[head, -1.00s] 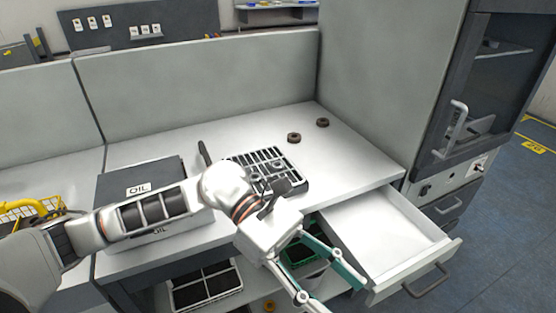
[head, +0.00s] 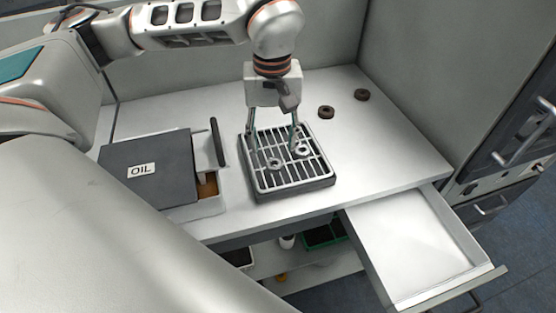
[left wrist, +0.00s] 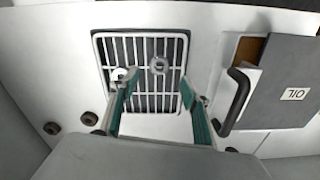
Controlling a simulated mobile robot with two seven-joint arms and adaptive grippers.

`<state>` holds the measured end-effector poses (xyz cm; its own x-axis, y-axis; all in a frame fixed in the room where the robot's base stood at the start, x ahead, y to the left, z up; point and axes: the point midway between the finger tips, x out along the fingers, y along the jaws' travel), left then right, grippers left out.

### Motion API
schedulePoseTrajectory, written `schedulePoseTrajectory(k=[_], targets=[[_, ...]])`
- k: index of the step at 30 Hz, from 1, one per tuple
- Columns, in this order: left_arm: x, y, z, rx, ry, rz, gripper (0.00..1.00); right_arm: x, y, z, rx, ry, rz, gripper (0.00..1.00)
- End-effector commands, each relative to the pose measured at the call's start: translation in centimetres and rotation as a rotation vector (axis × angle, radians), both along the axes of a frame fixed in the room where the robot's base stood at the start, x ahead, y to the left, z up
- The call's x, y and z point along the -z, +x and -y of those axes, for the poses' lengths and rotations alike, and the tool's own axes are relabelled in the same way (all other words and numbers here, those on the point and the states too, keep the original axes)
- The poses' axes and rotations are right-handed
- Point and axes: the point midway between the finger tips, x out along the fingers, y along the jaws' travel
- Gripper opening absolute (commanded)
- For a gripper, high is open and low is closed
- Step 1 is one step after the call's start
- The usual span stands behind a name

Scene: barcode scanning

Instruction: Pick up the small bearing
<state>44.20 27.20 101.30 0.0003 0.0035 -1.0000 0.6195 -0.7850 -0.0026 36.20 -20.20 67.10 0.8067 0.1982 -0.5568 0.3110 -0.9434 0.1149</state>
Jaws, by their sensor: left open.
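Two small silver ring-shaped bearings lie on a grated tray (head: 300,188) on the workbench. One bearing (head: 276,163) is nearer the tray's middle; the other bearing (head: 301,149) is toward its right side. They also show in the left wrist view, one (left wrist: 158,65) between the finger lines and one (left wrist: 119,73) partly behind a fingertip. I cannot tell surely which is smaller. My left gripper (head: 275,148) points down over the tray, open and empty, its green fingers spread. Whether the fingertips touch the tray is unclear. My right gripper is out of view.
Two dark brown rings (head: 326,112) (head: 362,95) lie on the bench right of the tray. A grey-lidded OIL box (head: 150,165) with a dark handle stands left. An open empty drawer (head: 415,235) juts out front right. Panels close off the back.

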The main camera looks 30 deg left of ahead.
Motion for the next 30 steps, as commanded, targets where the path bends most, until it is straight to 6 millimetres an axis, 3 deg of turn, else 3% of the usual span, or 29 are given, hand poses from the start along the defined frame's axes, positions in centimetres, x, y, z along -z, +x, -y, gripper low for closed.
schedulePoseTrajectory(k=[15, 24, 29, 30], targets=[[5.7, -0.1, 0.2, 0.000, -0.003, -0.003, 0.47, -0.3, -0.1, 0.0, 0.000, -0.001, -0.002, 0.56], [6.1, 0.0, 0.2, 0.000, -0.004, 0.000, 0.47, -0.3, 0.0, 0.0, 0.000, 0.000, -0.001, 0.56], [6.1, 0.0, 0.2, 0.000, -0.004, 0.000, 0.05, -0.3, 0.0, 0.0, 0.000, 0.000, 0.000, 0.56], [6.1, 0.0, 0.2, 0.000, -0.004, 0.000, 0.05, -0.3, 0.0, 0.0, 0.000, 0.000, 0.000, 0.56]])
